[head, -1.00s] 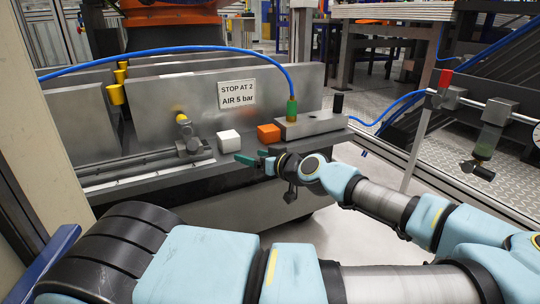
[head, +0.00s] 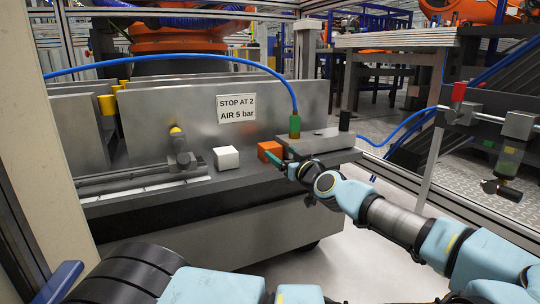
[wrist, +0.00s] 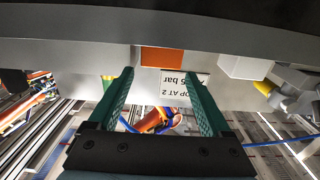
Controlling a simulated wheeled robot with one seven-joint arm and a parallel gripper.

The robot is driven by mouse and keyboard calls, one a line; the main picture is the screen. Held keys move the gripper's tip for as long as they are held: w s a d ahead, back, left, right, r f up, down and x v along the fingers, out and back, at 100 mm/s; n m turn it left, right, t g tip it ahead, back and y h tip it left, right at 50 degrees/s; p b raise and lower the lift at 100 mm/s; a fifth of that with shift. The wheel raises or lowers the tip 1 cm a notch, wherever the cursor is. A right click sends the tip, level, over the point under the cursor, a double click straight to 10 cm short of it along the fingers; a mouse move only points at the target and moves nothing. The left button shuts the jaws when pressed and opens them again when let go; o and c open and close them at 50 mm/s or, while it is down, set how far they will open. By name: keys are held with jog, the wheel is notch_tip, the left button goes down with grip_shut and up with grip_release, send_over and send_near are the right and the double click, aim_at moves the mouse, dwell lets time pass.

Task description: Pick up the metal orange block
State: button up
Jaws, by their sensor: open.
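The orange block (head: 269,150) sits on the dark ledge of the drive unit, left of the grey metal plate and right of the white block. My gripper (head: 271,159) is at the front of the orange block, its teal fingers partly overlapping it in the head view. In the wrist view, which is upside down, the gripper (wrist: 157,75) is open and empty. The orange block (wrist: 162,57) lies beyond the fingertips, roughly centred between them. I cannot tell whether a finger touches it.
The white block (head: 227,158) stands left of the orange one; it also shows in the wrist view (wrist: 245,67). A green fitting (head: 295,125) with a blue hose and a black cylinder (head: 344,121) rise from the plate at right. A signed metal wall (head: 170,100) stands behind.

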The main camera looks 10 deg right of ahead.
aim_at(274, 148)
jog(key=b+x, duration=0.1)
jog(key=x, duration=0.2)
jog(key=shift+w+a+f+b, duration=0.15)
jog(key=shift+w+b, duration=0.15)
jog(key=shift+b, duration=0.1)
jog(key=shift+w+a, duration=0.1)
jog(key=shift+w, duration=0.15)
jog(key=shift+r, duration=0.2)
grip_shut()
